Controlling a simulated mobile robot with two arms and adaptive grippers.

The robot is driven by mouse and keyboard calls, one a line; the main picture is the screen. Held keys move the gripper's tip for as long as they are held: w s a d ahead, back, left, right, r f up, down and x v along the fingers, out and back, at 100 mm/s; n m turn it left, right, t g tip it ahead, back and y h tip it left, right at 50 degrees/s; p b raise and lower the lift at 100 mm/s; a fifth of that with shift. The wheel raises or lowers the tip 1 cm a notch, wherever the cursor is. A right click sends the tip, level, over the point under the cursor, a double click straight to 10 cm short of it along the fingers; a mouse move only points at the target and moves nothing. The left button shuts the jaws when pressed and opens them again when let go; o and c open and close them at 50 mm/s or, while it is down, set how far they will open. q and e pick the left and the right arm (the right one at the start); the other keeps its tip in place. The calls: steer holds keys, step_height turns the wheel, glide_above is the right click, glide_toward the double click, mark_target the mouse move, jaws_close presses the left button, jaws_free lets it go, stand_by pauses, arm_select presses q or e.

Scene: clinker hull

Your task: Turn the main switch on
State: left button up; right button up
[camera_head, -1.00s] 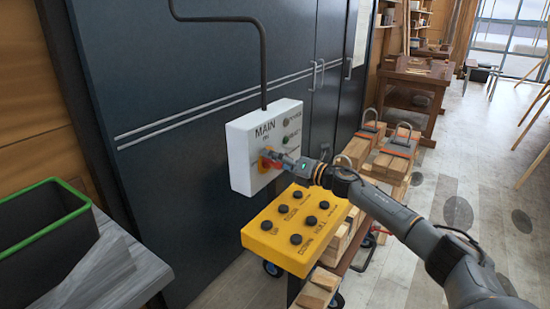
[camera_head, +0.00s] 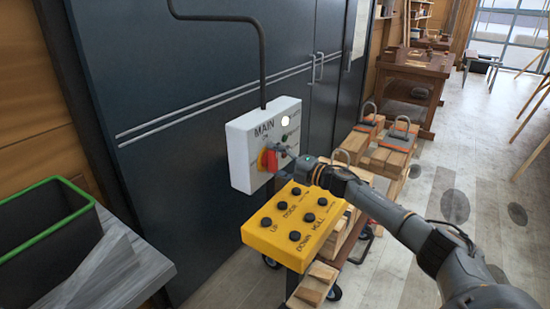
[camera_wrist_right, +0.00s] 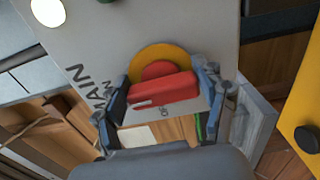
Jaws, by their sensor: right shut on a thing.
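The main switch is a red handle (camera_head: 272,161) on a yellow disc (camera_head: 262,160), on the front of a white box (camera_head: 240,155) marked MAIN. In the right wrist view the red handle (camera_wrist_right: 165,91) lies between my right gripper's two fingers, in front of the yellow disc (camera_wrist_right: 150,58). My right gripper (camera_head: 280,153) is shut on the handle. In the head view the handle stands roughly upright, partly hidden by the gripper. A round lamp (camera_head: 285,121) at the box's upper right glows white; it also shows in the wrist view (camera_wrist_right: 48,12). My left gripper is out of view.
A yellow button panel (camera_head: 262,232) with several black buttons sits just below the box. Wooden blocks with metal shackles (camera_head: 398,145) stand to the right. A black bin with a green rim (camera_head: 45,183) is at the left. A dark cabinet (camera_head: 180,80) stands behind; open floor lies right.

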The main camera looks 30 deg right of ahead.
steer(key=shift+m, duration=0.3)
steer(key=o, duration=1.2)
steer(key=shift+c, duration=0.2)
steer(key=shift+s, duration=0.1)
steer(key=v, duration=1.2)
